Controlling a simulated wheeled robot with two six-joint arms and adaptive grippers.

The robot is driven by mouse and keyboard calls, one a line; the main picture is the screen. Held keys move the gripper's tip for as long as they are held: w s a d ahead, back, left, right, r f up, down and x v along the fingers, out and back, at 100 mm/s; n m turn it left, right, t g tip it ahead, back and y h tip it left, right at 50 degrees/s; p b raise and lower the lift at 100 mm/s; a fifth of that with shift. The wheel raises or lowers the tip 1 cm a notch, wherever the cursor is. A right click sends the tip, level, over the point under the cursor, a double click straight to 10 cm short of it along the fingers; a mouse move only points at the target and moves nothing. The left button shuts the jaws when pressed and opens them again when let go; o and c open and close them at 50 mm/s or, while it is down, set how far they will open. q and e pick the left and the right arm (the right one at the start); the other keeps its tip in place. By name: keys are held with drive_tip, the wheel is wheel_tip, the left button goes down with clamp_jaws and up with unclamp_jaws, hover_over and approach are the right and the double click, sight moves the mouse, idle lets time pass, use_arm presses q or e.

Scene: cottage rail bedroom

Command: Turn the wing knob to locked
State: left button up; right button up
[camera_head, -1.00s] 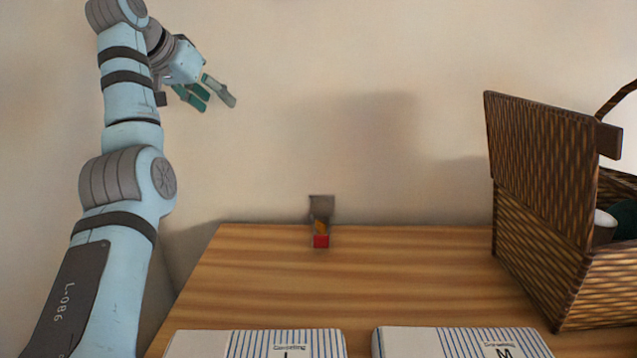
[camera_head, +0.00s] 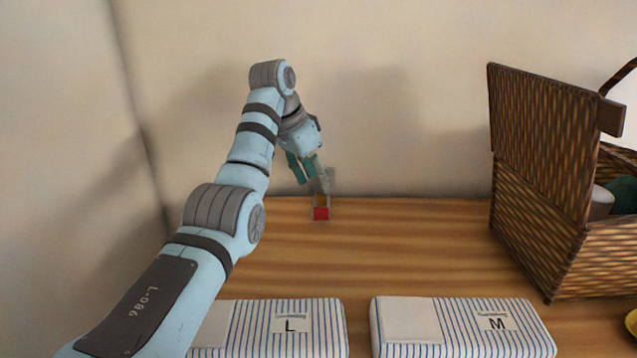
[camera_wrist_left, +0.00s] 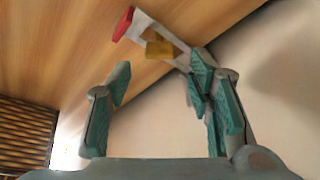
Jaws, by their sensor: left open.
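A small grey fixture (camera_head: 319,182) stands at the back edge of the wooden table. It carries an amber piece (camera_head: 321,200), which looks like the wing knob, and a red block (camera_head: 321,214) at its front. In the left wrist view the amber piece (camera_wrist_left: 159,48) and the red block (camera_wrist_left: 123,24) lie beyond the fingertips. My left gripper (camera_head: 311,178) is open just above and behind the amber piece in the head view, partly covering the fixture. In the wrist view nothing is between its fingers (camera_wrist_left: 163,80). Contact with the fixture cannot be told. My right gripper is out of view.
Striped packages marked L (camera_head: 290,325) and M (camera_head: 497,323) lie along the front. A wicker basket (camera_head: 540,170) with its lid raised stands at the right. A yellow item (camera_head: 631,322) shows at the right edge. The tabletop (camera_head: 420,245) between is clear.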

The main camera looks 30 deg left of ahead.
sight(321, 194)
use_arm(q)
drive_tip(key=shift+x, duration=2.15)
drive_tip(key=shift+s, duration=0.1)
drive_tip(key=shift+c, duration=0.5)
clamp_jaws()
drive_tip(key=shift+n, duration=0.3)
drive_tip(key=n+y, duration=0.1)
drive_tip(key=n, duration=0.1)
drive_tip(key=n+y, duration=0.1)
drive_tip(key=n, duration=0.1)
drive_tip(key=shift+d+t, duration=0.1)
drive_tip(key=shift+t, duration=0.2)
drive_tip(key=n+y, duration=0.1)
drive_tip(key=n, duration=0.4)
drive_tip(key=shift+d+y, duration=0.1)
drive_tip(key=shift+y, duration=0.3)
